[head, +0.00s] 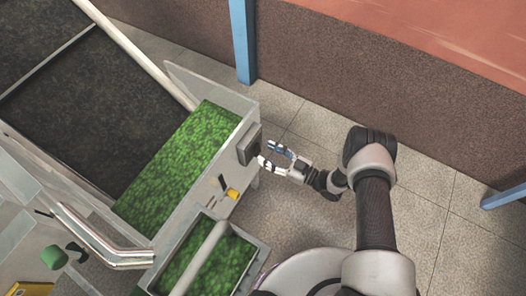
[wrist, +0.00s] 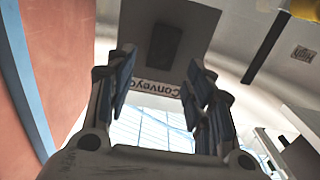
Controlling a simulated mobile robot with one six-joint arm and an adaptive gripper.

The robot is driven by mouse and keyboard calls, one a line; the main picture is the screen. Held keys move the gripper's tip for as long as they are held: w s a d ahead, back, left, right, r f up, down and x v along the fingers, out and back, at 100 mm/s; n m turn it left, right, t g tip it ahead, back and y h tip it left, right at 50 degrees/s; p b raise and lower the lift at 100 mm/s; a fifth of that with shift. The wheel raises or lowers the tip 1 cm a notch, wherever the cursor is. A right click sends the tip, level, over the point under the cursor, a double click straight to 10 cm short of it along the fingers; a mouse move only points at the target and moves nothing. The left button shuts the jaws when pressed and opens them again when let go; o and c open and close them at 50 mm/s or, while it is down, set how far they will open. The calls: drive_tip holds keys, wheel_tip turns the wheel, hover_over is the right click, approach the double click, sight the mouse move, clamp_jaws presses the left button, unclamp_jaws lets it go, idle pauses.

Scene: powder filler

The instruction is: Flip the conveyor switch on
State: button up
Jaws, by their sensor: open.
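The conveyor switch (wrist: 163,46) is a dark rectangular rocker on a grey plate, seen in the wrist view with a partly hidden "Conveyor" label (wrist: 150,88) upside down beneath it. In the head view the dark switch box (head: 249,144) is fixed to the outer side wall of the machine. My gripper (head: 269,154) is open and empty just right of the box, its fingers pointing at it. In the wrist view the fingers of my gripper (wrist: 160,68) stand apart on either side of the plate. Whether a fingertip touches the box I cannot tell. The rocker's position is unclear.
A yellow knob (head: 233,194) and a black lever (head: 222,183) sit on the same wall, nearer the front. Green material (head: 180,165) fills the trough behind the wall. A blue post (head: 243,40) stands by the back wall.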

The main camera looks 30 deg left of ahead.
sight(258, 150)
drive_tip(key=shift+w+a, duration=0.1)
drive_tip(key=shift+a, duration=1.45)
drive_tip(key=c, duration=1.1)
drive_tip(key=shift+o, duration=0.2)
drive_tip(key=b, duration=0.2)
drive_tip(key=shift+f+y+b, duration=0.3)
drive_tip(key=shift+f+b, duration=0.05)
drive_tip(key=shift+f, duration=0.05)
drive_tip(key=shift+d+f+y+b, duration=0.1)
drive_tip(key=shift+f+y+b, duration=0.2)
drive_tip(key=shift+y+b, duration=0.65)
drive_tip(key=shift+d+r+y, duration=0.1)
drive_tip(key=shift+r+y, duration=0.1)
drive_tip(key=shift+y, duration=0.25)
drive_tip(key=o, duration=1.1)
drive_tip(key=shift+c, duration=0.2)
